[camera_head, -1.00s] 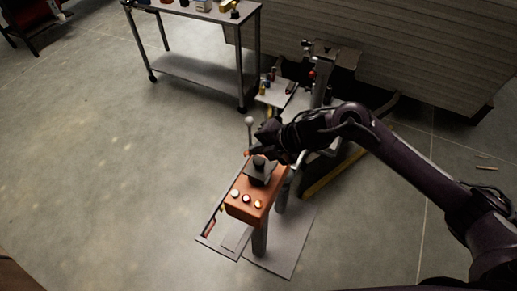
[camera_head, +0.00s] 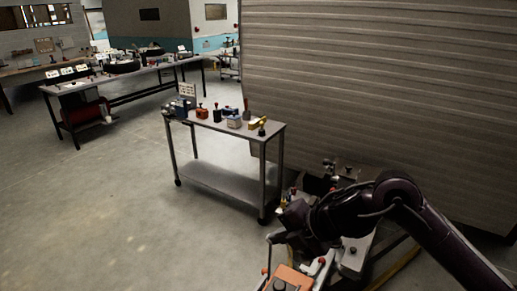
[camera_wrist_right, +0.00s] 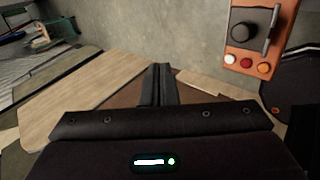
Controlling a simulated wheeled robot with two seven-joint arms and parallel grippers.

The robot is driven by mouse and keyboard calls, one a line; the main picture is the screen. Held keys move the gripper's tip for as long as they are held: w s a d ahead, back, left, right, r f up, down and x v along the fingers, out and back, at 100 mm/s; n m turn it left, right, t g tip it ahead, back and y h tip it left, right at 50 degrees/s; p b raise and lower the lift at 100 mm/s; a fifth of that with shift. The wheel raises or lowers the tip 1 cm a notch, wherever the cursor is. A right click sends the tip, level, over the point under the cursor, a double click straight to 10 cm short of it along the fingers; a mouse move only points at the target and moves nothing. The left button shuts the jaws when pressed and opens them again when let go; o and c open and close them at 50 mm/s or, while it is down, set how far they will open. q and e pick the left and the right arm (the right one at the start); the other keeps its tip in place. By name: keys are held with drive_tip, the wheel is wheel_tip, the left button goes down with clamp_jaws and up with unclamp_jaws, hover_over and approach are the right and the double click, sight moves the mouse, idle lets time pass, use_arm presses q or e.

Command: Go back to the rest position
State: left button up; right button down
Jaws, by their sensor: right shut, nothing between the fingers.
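My right gripper (camera_head: 284,228) is at the lower middle of the head view, at the end of my dark arm that comes in from the right. In the right wrist view its two black fingers (camera_wrist_right: 158,84) are together with nothing between them. An orange control box (camera_head: 290,277) with a dark knob is below the gripper, cut off by the bottom edge. In the wrist view the same box (camera_wrist_right: 236,62) stands to the right of the fingers, apart from them, showing a black knob, a handle and several small buttons. My left gripper is in neither view.
A grey cart (camera_head: 225,185) with small tools stands behind my right gripper. A large ribbed grey wall (camera_head: 370,95) fills the right. Long workbenches (camera_head: 130,80) are at the back left. The concrete floor (camera_head: 90,210) at the left is clear.

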drive_tip(key=s+a+f+m+t, duration=0.2)
drive_tip(key=a+m+t, duration=0.25)
drive_tip(key=m, duration=0.35)
drive_tip(key=s+d+f+m+g+h, duration=0.35)
drive_tip(key=s+d+f+m, duration=0.25)
drive_tip(key=s+d+m, duration=0.35)
drive_tip(key=s+d+f+m+g+h, duration=0.3)
drive_tip(key=s+d+f+m+h, duration=0.1)
drive_tip(key=s+d+f+m, duration=0.45)
wheel_tip(320, 180, down, 31)
drive_tip(key=s+g+b, duration=0.1)
drive_tip(key=s+b, duration=0.1)
drive_tip(key=b, duration=0.1)
drive_tip(key=s+d+f+g+b, duration=0.1)
drive_tip(key=s+d+f, duration=0.1)
drive_tip(key=s+f, duration=1.7)
drive_tip(key=shift+s+d+f+m, duration=0.3)
drive_tip(key=shift+s+d+f, duration=0.1)
drive_tip(key=shift+f, duration=0.1)
